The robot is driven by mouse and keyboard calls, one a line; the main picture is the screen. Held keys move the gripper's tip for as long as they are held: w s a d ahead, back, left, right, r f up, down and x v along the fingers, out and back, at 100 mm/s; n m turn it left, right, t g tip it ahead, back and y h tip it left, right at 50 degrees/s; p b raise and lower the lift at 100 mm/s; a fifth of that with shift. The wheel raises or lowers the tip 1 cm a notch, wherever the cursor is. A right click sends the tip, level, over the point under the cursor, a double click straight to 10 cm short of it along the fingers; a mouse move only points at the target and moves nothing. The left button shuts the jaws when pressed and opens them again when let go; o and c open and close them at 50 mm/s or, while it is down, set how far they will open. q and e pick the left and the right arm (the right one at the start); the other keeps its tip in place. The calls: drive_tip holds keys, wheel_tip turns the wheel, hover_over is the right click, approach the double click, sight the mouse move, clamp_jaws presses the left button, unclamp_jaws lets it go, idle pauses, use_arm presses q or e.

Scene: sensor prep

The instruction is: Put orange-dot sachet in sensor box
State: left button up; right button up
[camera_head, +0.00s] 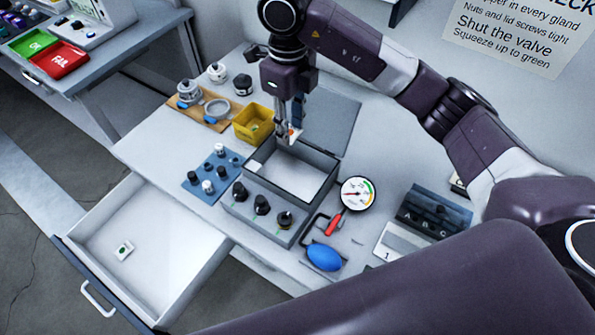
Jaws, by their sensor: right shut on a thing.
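My right gripper (289,132) points down and is shut on a small white sachet with an orange dot (296,134). It holds the sachet above the back edge of the open grey sensor box (318,191). The box stands on the table with its lid (338,118) laid open behind it. Its pale floor shows, with a small white patch at the left corner that I cannot make out. My left gripper is not in view.
A yellow bin (253,123) stands left of the gripper. Black cable glands line the box front. A gauge (357,194) with a blue bulb (324,257) lies to the right. The open drawer (185,220) holds a green-dot sachet (124,250).

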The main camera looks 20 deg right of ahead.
sight(292, 180)
wheel_tip(292, 180, down, 17)
drive_tip(key=p, duration=0.3)
drive_tip(key=shift+f, duration=0.35)
drive_tip(key=shift+f, duration=0.15)
drive_tip(key=o, duration=0.8)
